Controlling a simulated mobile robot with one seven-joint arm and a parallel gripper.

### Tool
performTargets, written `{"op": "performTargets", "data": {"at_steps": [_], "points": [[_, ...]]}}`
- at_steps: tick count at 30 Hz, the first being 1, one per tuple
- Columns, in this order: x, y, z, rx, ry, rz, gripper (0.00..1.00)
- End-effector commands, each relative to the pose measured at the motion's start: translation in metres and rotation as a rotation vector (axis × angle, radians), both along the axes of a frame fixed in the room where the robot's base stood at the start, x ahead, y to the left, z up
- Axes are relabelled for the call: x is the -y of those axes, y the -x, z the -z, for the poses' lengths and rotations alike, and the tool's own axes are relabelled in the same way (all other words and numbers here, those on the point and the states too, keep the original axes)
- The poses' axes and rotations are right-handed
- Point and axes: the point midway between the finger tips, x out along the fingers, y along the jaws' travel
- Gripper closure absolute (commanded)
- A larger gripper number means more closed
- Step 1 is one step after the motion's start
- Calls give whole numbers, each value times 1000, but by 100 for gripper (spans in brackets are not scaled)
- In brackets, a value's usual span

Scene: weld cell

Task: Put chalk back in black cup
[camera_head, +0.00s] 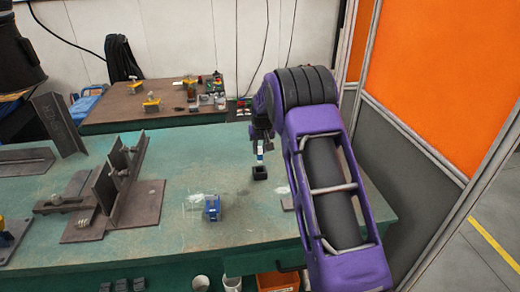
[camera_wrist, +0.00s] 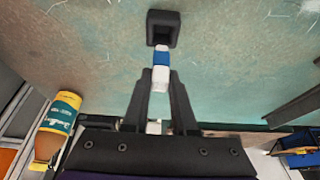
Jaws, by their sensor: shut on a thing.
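My gripper (camera_wrist: 161,82) is shut on the chalk (camera_wrist: 161,60), a short white stick with a blue band. The chalk points away from the fingertips; its far end is near the rim of the black cup (camera_wrist: 152,29) in the wrist view. The black cup is small, square and open-topped, and it stands on the green table. In the head view the chalk (camera_head: 259,151) hangs roughly upright just above the cup (camera_head: 260,174), with a small gap visible. My gripper (camera_head: 260,138) is partly hidden by my arm there.
The green table (camera_head: 240,225) also bears a blue object (camera_head: 211,208) left of the cup and steel brackets (camera_head: 110,195) farther left. A bottle (camera_wrist: 58,125) shows in the wrist view. A brown table (camera_head: 130,112) stands behind. An orange-and-grey partition (camera_head: 430,90) is at the right.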

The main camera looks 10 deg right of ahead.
Motion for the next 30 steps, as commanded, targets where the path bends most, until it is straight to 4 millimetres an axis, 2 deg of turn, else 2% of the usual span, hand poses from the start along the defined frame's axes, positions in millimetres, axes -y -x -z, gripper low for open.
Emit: {"op": "performTargets", "data": {"at_steps": [18, 30], "points": [[0, 0, 45, 0, 0, 0, 100], [0, 0, 56, 0, 0, 0, 100]]}}
